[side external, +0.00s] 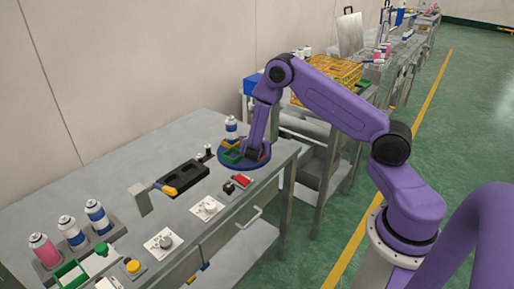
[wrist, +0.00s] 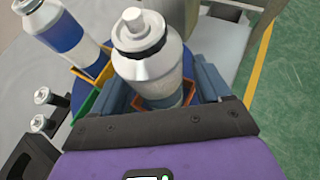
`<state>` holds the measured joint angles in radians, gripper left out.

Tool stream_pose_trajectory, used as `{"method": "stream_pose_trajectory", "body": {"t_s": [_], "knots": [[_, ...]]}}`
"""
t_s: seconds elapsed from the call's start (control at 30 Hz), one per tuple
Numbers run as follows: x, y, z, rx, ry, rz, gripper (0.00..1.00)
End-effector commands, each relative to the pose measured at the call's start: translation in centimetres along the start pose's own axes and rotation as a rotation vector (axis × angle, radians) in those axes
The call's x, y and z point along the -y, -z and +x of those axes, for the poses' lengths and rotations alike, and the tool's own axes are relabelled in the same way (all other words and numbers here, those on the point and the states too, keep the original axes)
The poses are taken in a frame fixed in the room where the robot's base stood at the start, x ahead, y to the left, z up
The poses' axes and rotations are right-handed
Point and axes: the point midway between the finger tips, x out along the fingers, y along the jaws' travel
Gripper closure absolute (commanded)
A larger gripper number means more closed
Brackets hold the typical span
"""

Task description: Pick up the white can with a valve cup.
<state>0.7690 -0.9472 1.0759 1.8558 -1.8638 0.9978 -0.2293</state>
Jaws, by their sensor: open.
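In the wrist view a white can (wrist: 150,66) with a valve cup and stem on top stands upright in an orange-red holder on the blue round table. My gripper (wrist: 162,84) is open, with one finger on each side of this can. Whether a finger touches it I cannot tell. In the side view my gripper (side external: 247,151) points down at the blue round table (side external: 258,165) and seems to hide this can. A second can (wrist: 66,36) with a blue band stands to the left; it also shows in the side view (side external: 231,129).
A green holder (side external: 231,156) sits on the round table. A black tray (side external: 182,174) and two small black-and-white parts (side external: 204,153) are to its left. Several cans (side external: 72,232) stand in a rack at the front left. A yellow wire basket (side external: 335,78) stands behind.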

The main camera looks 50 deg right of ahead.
Motion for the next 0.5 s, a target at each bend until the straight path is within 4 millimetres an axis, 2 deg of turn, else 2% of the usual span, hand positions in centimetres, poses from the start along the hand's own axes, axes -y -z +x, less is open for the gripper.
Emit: {"method": "stream_pose_trajectory", "body": {"t_s": [0.07,0.23,0.27,0.5], "knots": [[0.01,0.0,-0.02,0.0,0.0,0.0,0.26],[0.01,0.01,-0.04,0.0,0.0,0.0,0.82],[0.01,0.01,-0.04,0.0,0.0,0.0,0.84],[-0.01,-0.05,-0.07,0.001,0.0,0.001,0.84]]}}
